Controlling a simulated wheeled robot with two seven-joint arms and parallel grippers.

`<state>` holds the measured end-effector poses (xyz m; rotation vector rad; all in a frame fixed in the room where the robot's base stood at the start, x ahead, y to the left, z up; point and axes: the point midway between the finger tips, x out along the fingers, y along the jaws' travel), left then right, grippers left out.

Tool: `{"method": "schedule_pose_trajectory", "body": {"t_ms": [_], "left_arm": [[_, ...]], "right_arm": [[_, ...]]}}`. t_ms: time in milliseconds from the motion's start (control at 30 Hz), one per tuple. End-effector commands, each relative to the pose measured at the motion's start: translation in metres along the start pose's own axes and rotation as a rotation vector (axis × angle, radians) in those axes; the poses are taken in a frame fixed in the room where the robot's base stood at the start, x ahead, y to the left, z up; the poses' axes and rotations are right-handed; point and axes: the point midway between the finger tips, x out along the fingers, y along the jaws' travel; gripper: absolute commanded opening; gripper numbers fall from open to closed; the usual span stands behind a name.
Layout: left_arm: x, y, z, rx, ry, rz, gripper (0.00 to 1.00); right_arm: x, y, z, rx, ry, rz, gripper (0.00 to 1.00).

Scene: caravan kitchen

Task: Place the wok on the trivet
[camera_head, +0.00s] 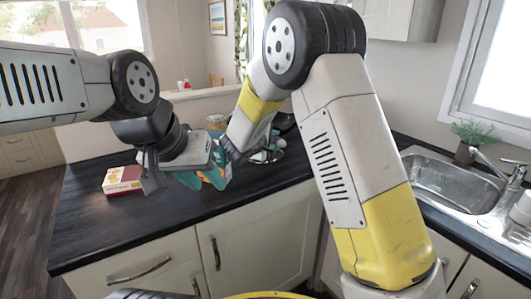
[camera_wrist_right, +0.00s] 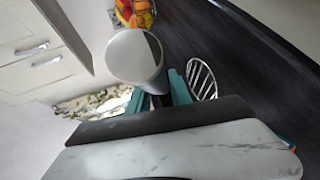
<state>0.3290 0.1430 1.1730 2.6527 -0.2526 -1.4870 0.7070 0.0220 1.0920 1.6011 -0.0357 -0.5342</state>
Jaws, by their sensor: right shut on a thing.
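A round, shiny grey-white vessel that looks like the wok (camera_wrist_right: 133,56) shows in the right wrist view, with a dark handle-like part running down to my right gripper (camera_wrist_right: 158,108). My right gripper is shut on it; the grip itself is mostly hidden. In the head view my right gripper (camera_head: 234,148) is largely hidden behind its own wrist, above the counter. A wire rack that may be the trivet (camera_wrist_right: 203,79) lies beside the vessel. My left gripper (camera_head: 183,168) hangs over the counter beside the right one, its jaws apparently apart.
A red and yellow box (camera_head: 122,180) sits on the dark counter (camera_head: 95,222) at the left. A sink (camera_head: 450,182) with tap and plant is at the right. Fruit (camera_wrist_right: 135,12) shows in the wrist view.

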Motion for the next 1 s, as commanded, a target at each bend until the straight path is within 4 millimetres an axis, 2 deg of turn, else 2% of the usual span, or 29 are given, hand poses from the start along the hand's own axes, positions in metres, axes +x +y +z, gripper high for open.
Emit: {"method": "schedule_pose_trajectory", "body": {"t_ms": [67,400,633,833,1000], "left_arm": [[0.000,0.000,0.000,0.000,0.000,0.000,0.36],[0.000,0.000,0.000,0.000,0.000,0.000,0.36],[0.000,0.000,0.000,0.000,0.000,0.000,0.36],[0.000,0.000,0.000,0.000,0.000,0.000,0.36],[0.000,0.000,0.000,0.000,0.000,0.000,0.36]], "right_arm": [[0.003,-0.004,0.000,0.005,-0.001,0.008,0.00],[0.019,-0.052,0.001,0.005,-0.002,0.009,0.00],[0.023,-0.065,0.000,0.007,-0.001,0.009,0.00],[0.031,-0.089,0.000,0.005,-0.001,0.009,0.00],[0.033,-0.094,0.000,0.008,-0.001,0.011,0.00]]}}
